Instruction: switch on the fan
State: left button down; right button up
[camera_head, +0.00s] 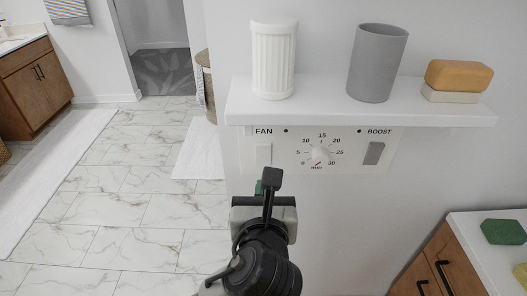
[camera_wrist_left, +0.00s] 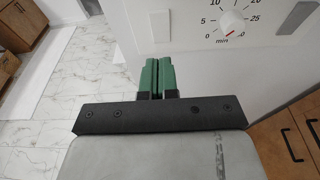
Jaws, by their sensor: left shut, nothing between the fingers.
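The control panel (camera_head: 346,150) is on the wall under a white shelf. Its fan switch (camera_head: 264,154) is a pale rocker below the word FAN, at the panel's left. The fan switch also shows in the left wrist view (camera_wrist_left: 160,26), beyond the fingertips. My left gripper (camera_head: 259,187) is just below the fan switch in the head view, partly hidden by a dark part of my arm. In the left wrist view its green fingers (camera_wrist_left: 157,77) are shut with nothing between them. They look apart from the switch. My right gripper is not in view.
A timer knob (camera_head: 320,152) and a grey boost switch (camera_head: 374,153) are to the right on the panel. The shelf (camera_head: 360,110) juts out above, holding a white ribbed cup (camera_head: 274,60), a grey cup (camera_head: 377,62) and soap bars (camera_head: 458,77). A wooden cabinet (camera_head: 455,262) stands lower right.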

aim_at(264, 146)
pick_arm(q)
jog(key=w, duration=0.3)
jog(key=w+p, duration=0.1)
jog(key=w, duration=0.3)
jog(key=w+p, duration=0.1)
jog(key=w, duration=0.3)
jog(key=shift+w+f, duration=0.2)
jog(key=shift+f, duration=0.2)
jog(key=shift+r, duration=0.1)
jog(key=shift+w+r+p, duration=0.15)
jog(key=shift+r+p, duration=0.05)
jog(key=shift+p, duration=0.25)
jog(key=shift+w+f, duration=0.1)
jog(key=shift+w, duration=0.05)
jog(key=shift+f, duration=0.1)
